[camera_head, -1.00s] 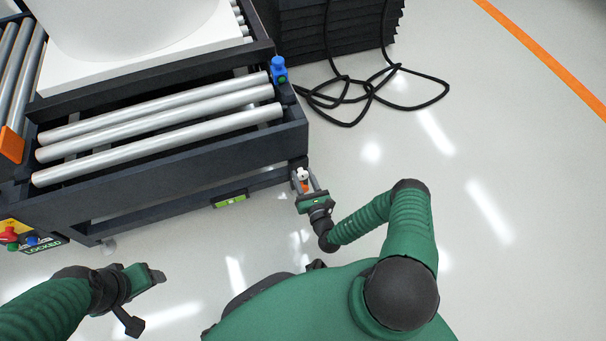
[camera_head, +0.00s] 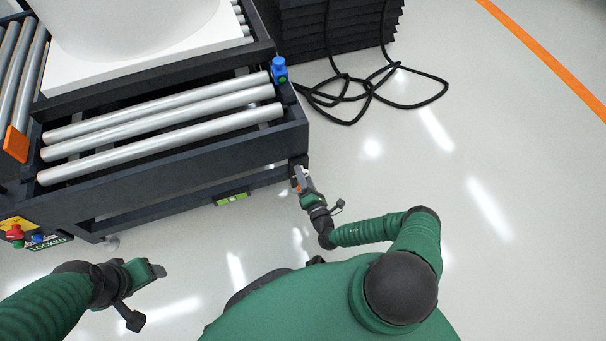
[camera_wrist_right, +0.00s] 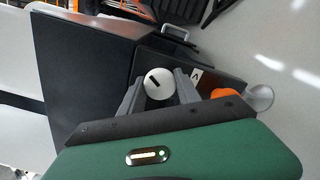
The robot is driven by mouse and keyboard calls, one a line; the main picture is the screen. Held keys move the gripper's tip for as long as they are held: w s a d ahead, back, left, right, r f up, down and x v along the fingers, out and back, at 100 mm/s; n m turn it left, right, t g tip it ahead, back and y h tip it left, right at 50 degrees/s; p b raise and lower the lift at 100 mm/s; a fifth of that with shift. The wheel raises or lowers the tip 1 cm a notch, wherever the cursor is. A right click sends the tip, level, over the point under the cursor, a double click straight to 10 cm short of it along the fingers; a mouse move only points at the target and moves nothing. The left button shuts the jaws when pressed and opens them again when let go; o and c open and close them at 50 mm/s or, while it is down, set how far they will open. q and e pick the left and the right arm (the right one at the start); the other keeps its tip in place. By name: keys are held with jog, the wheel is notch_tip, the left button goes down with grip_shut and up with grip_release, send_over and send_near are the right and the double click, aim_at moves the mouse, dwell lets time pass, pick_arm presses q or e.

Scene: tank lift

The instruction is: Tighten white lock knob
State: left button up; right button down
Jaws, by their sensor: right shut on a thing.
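The white lock knob (camera_wrist_right: 158,84) is a round white cap with a dark bar mark, low on the near right corner of the dark roller frame. In the right wrist view it sits between the two grey fingers of my right gripper (camera_wrist_right: 157,92), which is shut on it. In the head view my right gripper (camera_head: 299,178) reaches up to that corner post, and the fingers mostly hide the knob. My left gripper (camera_head: 158,270) hangs at the lower left, away from the frame, seen from above; its jaw gap is unclear.
The roller frame (camera_head: 170,165) carries silver rollers and a large white tank (camera_head: 130,20). A blue knob (camera_head: 279,70) is on its right side. An orange part (camera_wrist_right: 224,93) sits close beside the right fingers. Black cables (camera_head: 370,90) lie on the floor; the right floor is clear.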

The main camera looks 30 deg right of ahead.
jog(key=shift+s+d+f+m, duration=0.1)
jog(key=shift+f+m, duration=0.1)
jog(key=shift+m, duration=0.4)
jog(key=c, duration=1.1)
grip_release()
jog(key=shift+o, duration=1.2)
